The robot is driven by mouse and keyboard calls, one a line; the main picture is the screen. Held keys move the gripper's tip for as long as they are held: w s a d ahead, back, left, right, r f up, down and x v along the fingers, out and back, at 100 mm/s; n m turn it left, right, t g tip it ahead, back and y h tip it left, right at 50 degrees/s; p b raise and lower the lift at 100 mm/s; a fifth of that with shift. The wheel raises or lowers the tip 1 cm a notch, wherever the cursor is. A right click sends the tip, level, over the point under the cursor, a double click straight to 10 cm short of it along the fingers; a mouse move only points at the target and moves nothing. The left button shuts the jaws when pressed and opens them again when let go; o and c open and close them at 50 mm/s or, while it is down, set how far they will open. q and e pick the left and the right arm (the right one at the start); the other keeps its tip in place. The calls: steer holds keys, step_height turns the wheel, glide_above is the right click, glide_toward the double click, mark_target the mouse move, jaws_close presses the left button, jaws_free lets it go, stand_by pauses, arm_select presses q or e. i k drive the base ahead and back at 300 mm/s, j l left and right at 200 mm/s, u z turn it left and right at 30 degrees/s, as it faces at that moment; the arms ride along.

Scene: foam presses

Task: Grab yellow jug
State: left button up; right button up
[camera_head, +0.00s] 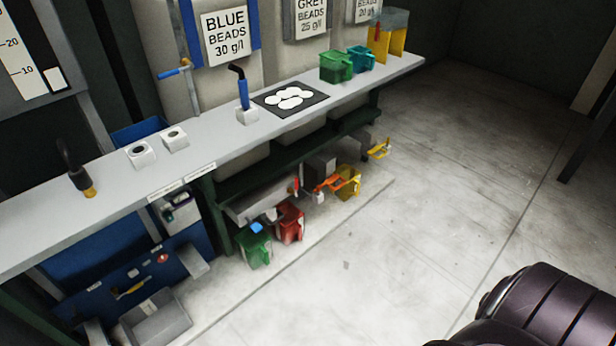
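A small yellow jug-like container (348,183) stands low under the bench, at floor level, to the right of the red jug (290,223) and the green jug (254,247). An orange-red piece beside it partly covers its left side. Another yellow item (379,150) sits further right and back, too small to make out. Neither of my grippers is in view. A dark part of my own body fills the lower right corner, far from the yellow jug.
The long grey bench (225,140) carries a green jug (336,67), a teal jug (361,58), a yellow-sided item (391,40) and a black mat (272,107) with white discs. A blue machine (130,275) stands under its left part. The concrete floor on the right is clear.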

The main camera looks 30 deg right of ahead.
mark_target(352, 176)
steer(key=i+l+u, duration=0.25)
steer(key=l+u, duration=0.15)
steer(key=l, duration=1.05)
steer(key=l+u, duration=0.4)
steer(key=l, duration=1.1)
